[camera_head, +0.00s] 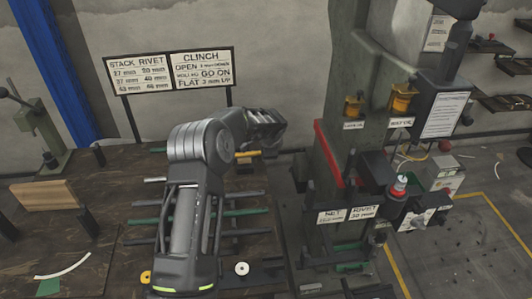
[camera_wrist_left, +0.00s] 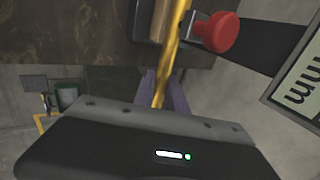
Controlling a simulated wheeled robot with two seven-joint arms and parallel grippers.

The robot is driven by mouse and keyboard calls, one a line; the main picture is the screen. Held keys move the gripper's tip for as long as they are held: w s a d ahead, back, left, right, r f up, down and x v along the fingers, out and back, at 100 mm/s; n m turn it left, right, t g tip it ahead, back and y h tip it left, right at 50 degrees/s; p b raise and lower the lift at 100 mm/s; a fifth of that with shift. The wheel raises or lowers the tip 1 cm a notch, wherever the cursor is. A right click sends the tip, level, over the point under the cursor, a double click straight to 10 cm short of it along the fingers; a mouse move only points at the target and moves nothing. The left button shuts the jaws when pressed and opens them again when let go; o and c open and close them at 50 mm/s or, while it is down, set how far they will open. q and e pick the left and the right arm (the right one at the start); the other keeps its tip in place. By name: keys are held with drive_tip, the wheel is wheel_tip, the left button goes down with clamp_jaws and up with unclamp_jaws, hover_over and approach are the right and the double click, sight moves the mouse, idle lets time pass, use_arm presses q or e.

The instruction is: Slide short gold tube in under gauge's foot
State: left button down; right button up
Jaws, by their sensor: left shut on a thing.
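My left arm reaches across the bench in the head view, with the left gripper (camera_head: 268,130) at its far end, near the back edge; its fingertips are hidden there. In the left wrist view a thin gold tube (camera_wrist_left: 171,55) runs up from the gripper's dark edge, and the jaws are shut on it. A short gold piece (camera_head: 248,154) shows just below the gripper in the head view. A red round knob (camera_wrist_left: 222,33) on a grey metal block is close beside the tube's right side. I cannot tell whether this is the gauge; its foot is not clear.
Several grey and green rods (camera_head: 240,212) lie across the bench. A sign (camera_head: 170,70) stands behind the bench. The rivet press (camera_head: 340,190) rises to the right. A wooden block (camera_head: 47,196) is at the left.

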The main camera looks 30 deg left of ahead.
use_arm(q)
drive_tip(key=c, duration=1.3)
unclamp_jaws()
drive_tip(key=shift+b+v, duration=0.85)
drive_tip(key=shift+v, duration=3)
drive_tip(key=shift+d, duration=0.1)
drive_tip(key=shift+f, duration=0.1)
